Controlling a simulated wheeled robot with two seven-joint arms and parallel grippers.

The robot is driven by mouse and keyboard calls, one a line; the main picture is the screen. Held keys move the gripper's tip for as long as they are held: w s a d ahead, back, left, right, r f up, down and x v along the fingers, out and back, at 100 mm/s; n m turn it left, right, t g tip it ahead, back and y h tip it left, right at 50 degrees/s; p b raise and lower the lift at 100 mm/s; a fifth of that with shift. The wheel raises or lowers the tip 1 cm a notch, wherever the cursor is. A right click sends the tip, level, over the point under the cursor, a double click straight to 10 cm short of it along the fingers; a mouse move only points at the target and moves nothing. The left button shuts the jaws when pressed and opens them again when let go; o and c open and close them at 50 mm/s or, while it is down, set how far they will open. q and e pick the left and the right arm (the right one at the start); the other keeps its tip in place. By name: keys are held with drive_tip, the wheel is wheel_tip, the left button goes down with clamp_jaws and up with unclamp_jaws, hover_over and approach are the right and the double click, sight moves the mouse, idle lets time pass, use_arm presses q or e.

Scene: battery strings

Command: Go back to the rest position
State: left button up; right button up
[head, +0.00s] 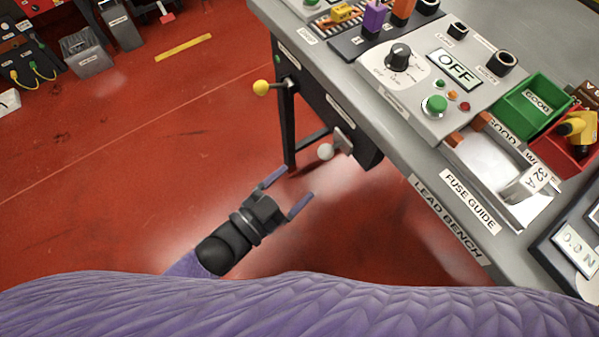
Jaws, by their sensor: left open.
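My left gripper (287,193) is in the lower middle of the head view, over the red floor. Its two purple-tipped fingers are spread apart with nothing between them. It is apart from the grey bench (400,183), to the left of its front edge. My right gripper is not in the head view. Purple scaled surface of my own body fills the bottom of the picture.
The bench carries a control panel reading OFF (454,70), a green bin (528,106), a red bin (562,146) and a metal tray (489,165). A yellow knob (261,88) and a white knob (325,152) stick out from its side. Red floor (120,190) is clear at left.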

use_arm(q)
drive_tip(key=s+a+f+n+g+y, duration=0.1)
drive_tip(key=s+a+f+y, duration=0.1)
drive_tip(key=a+f+y, duration=0.3)
drive_tip(key=s+a+f+n+g+y, duration=0.1)
drive_tip(key=s+a+f+n+g, duration=0.1)
drive_tip(key=f, duration=0.5)
drive_tip(key=s+a+f+n+g+y, duration=0.1)
drive_tip(key=s+a+f+y, duration=0.1)
drive_tip(key=a+f, duration=0.3)
drive_tip(key=s+a+f+n+g+y, duration=0.1)
drive_tip(key=s+a+f+g, duration=0.1)
drive_tip(key=s, duration=0.6)
drive_tip(key=s+a+f+n+g+y, duration=0.1)
drive_tip(key=s+f+g, duration=0.3)
drive_tip(key=s, duration=0.4)
drive_tip(key=s+a+f+n+g+y, duration=0.2)
drive_tip(key=s+a+f+g+y, duration=0.1)
drive_tip(key=s, duration=0.6)
drive_tip(key=shift+a+f+g, duration=0.35)
drive_tip(key=shift+f+g, duration=0.05)
drive_tip(key=shift+f, duration=0.2)
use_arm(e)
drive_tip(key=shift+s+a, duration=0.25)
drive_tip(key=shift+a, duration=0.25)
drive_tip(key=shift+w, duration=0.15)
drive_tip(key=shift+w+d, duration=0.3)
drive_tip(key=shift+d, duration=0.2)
